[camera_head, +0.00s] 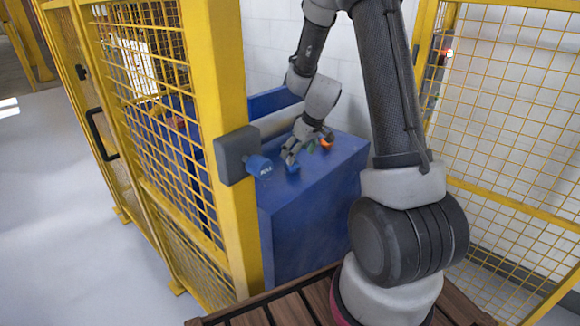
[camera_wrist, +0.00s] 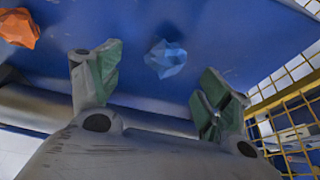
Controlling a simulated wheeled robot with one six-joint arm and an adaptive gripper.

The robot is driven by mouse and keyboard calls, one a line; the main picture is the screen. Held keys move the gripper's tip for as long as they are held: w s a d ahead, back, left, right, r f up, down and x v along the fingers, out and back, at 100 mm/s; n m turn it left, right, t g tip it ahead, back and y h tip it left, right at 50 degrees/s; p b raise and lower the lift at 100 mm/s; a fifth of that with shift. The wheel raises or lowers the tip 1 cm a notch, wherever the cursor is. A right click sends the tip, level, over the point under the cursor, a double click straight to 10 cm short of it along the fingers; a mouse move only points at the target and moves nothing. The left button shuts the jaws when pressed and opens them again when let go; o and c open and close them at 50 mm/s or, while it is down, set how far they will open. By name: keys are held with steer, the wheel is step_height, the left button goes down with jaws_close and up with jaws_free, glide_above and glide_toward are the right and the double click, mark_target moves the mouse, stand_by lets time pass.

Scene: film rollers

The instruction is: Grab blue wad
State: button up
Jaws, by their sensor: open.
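A crumpled blue wad (camera_wrist: 166,59) lies on the blue top surface of the machine (camera_wrist: 240,35). In the wrist view it sits beyond and between the two green-padded fingertips of my gripper (camera_wrist: 158,85). The gripper is open, and no finger is seen touching the wad. In the head view the gripper (camera_head: 306,152) is low over the blue machine top (camera_head: 345,150), with the small blue wad (camera_head: 292,168) close by its fingers, partly hidden.
An orange wad (camera_wrist: 18,28) lies at the far left in the wrist view; in the head view it is right of the gripper (camera_head: 326,143). A grey roller (camera_head: 280,121) runs behind. A yellow fence post (camera_head: 222,130) with a grey box (camera_head: 237,155) stands left, and yellow mesh (camera_head: 510,130) right.

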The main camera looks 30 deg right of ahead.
steer(key=x, duration=0.5)
steer(key=shift+w+a+f, duration=0.15)
steer(key=shift+a+f, duration=0.1)
steer(key=shift+a, duration=0.15)
steer(key=shift+c, duration=0.2)
steer(key=c, duration=0.6)
